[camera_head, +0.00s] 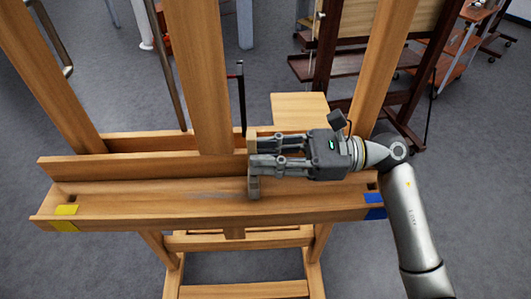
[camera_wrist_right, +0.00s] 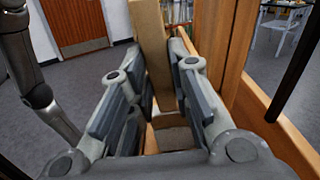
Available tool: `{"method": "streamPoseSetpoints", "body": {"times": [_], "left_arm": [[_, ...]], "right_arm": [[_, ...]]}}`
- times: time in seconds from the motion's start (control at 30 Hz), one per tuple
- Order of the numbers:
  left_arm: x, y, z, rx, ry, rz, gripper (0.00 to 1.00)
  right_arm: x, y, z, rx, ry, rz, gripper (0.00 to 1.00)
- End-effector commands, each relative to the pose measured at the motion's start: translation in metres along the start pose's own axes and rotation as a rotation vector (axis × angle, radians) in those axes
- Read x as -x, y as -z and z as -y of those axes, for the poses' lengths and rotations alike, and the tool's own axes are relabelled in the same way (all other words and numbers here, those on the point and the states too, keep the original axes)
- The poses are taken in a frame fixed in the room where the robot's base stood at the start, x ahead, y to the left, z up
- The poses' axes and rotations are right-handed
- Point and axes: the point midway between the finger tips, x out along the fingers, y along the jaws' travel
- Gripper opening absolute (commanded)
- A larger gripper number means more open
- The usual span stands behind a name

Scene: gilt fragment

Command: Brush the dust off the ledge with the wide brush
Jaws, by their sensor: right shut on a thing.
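The ledge (camera_head: 130,200) is a long wooden tray across the front of an easel. A faint grey patch of dust (camera_head: 205,195) shows on it, left of the brush. My right gripper (camera_head: 252,164) is over the right half of the ledge and shut on the wide brush (camera_head: 254,188). The brush is roughly upright, its lower end at the ledge; I cannot tell whether it touches. In the right wrist view the brush (camera_wrist_right: 153,45) stands between the fingers (camera_wrist_right: 160,100). My left gripper is not in view.
Yellow tape (camera_head: 66,211) marks the ledge's left end and blue tape (camera_head: 375,206) its right end. The easel's upright post (camera_head: 198,75) rises behind the ledge. A dark wooden easel (camera_head: 325,65) stands farther back. The ledge left of the brush is clear of objects.

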Motion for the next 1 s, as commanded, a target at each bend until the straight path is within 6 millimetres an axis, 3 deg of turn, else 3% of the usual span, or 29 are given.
{"method": "streamPoseSetpoints", "body": {"times": [0.57, 1.0], "left_arm": [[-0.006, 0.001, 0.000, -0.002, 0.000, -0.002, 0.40], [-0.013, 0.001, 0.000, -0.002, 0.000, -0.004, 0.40]], "right_arm": [[-0.002, 0.005, -0.001, 0.001, -0.001, 0.000, 0.00], [-0.031, 0.006, -0.001, 0.001, -0.001, 0.001, 0.00]]}}
